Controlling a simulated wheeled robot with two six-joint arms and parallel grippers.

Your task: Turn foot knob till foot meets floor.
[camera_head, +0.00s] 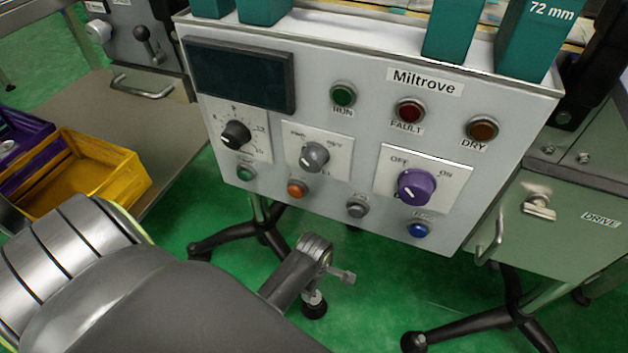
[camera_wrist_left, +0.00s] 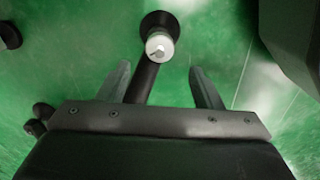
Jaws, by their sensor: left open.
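In the left wrist view a pale round foot knob (camera_wrist_left: 160,47) with a dark mark on its face stands against a black round foot (camera_wrist_left: 158,22). A dark stand leg (camera_wrist_left: 141,83) runs from it toward my left gripper (camera_wrist_left: 162,85), which is open. The knob lies just beyond the fingertips, roughly midway between them, with no visible contact. In the head view the black foot (camera_head: 314,305) is low at centre, below my left gripper (camera_head: 328,270), partly hidden by my arm. Whether the foot touches the floor I cannot tell. My right gripper is not in view.
A grey Miltrove control panel (camera_head: 340,115) with knobs and buttons overhangs the stand's dark legs. A green drive cabinet (camera_head: 560,225) is at right. A yellow crate (camera_head: 95,170) sits on a bench at left. Green floor (camera_head: 385,285) is open right of the foot.

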